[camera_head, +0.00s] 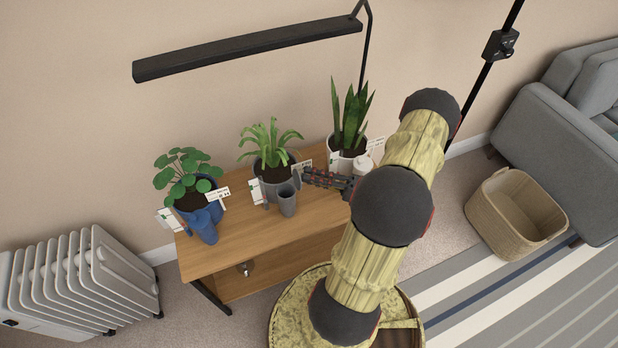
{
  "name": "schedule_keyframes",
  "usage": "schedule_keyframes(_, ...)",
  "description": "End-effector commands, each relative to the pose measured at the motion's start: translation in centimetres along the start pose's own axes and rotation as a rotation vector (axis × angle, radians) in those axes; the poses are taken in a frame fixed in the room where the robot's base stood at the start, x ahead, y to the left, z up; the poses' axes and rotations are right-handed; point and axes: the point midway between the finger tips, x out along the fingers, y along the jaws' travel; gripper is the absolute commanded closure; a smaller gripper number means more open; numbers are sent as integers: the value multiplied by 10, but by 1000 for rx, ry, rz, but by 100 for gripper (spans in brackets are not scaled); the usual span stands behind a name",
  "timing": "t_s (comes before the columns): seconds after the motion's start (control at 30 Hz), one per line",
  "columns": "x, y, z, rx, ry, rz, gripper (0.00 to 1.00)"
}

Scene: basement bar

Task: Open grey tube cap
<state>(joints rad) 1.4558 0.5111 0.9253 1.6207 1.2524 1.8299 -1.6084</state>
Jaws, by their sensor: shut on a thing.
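A grey tube (287,203) stands upright on the wooden table in front of the middle potted plant. Its top looks like an open dark rim. My gripper (303,177) reaches in from the right, just above and right of the tube's top. Its fingers are shut on a small grey piece (296,180), which looks like the tube's cap. At this size I cannot tell whether that piece still touches the tube.
A black lamp (245,47) hangs above. A radiator (85,280) stands left.

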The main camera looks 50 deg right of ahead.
Motion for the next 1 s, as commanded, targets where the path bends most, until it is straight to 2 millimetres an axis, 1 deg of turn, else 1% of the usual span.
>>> schedule_keyframes(0.07,-1,4,1,23,7,-28,100)
schedule_keyframes(0.27,-3,5,0,53,21,-78,100)
schedule_keyframes(0.73,-4,6,-1,62,25,-91,100)
schedule_keyframes(0.77,-4,6,-1,62,24,-91,84)
schedule_keyframes(1.0,-4,5,-1,61,25,-92,70)
